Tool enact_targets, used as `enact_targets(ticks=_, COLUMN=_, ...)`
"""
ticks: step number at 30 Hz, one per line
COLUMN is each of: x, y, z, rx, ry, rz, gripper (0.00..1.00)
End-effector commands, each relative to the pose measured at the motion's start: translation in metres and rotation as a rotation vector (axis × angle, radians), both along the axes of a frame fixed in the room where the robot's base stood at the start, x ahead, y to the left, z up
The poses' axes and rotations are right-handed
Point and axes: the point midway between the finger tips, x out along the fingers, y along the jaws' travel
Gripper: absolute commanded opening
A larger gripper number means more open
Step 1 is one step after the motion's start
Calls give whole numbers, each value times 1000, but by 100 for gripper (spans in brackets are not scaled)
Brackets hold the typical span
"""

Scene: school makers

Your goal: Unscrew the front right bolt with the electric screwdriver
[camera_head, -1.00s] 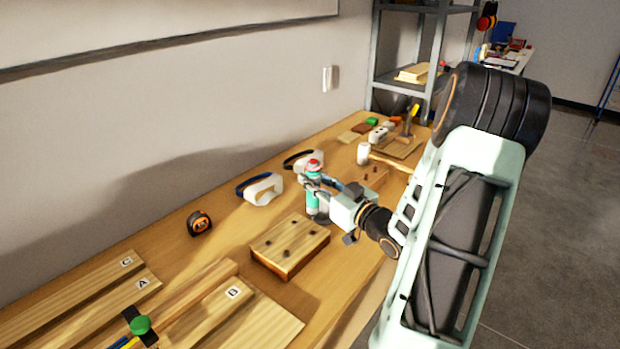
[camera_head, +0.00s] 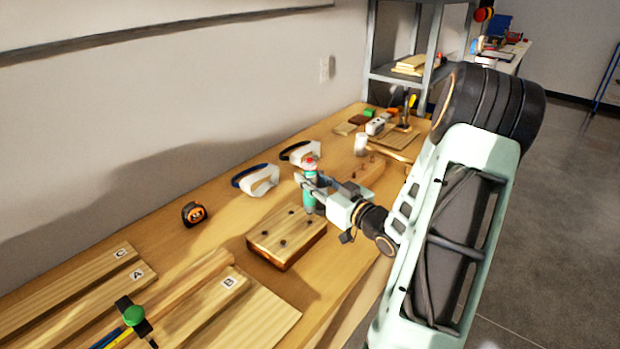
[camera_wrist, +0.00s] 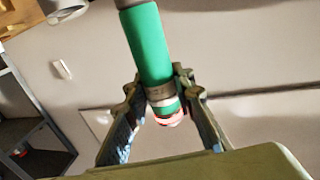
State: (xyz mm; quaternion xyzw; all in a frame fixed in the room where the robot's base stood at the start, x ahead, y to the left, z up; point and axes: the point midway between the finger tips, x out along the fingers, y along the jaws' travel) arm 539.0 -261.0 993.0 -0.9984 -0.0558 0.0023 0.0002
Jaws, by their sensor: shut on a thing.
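My gripper (camera_head: 312,183) is shut on the green electric screwdriver (camera_head: 309,201), which stands roughly upright with its red end up. In the wrist view the green body of the screwdriver (camera_wrist: 149,45) runs between the two fingers, with its red end low in the picture. The wooden block (camera_head: 272,255) with several dark bolts lies on the workbench. The screwdriver is at the block's right rear side in the head view. Its lower tip is hidden, so I cannot tell whether it touches a bolt or the block.
A second wooden piece (camera_head: 372,176) with pegs lies behind my gripper. Two pairs of goggles (camera_head: 260,181) and a tape measure (camera_head: 194,213) lie to the left. Labelled planks (camera_head: 70,295) and a green-knobbed clamp (camera_head: 134,316) fill the front left. A metal shelf (camera_head: 400,72) stands at the back.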

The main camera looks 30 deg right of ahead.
Motion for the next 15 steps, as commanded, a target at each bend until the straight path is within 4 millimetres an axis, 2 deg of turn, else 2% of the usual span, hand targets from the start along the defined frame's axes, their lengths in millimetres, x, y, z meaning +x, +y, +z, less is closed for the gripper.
enact_targets(ticks=15, x=0, y=0, z=-4, rx=-1, ry=-2, rz=0, gripper=0)
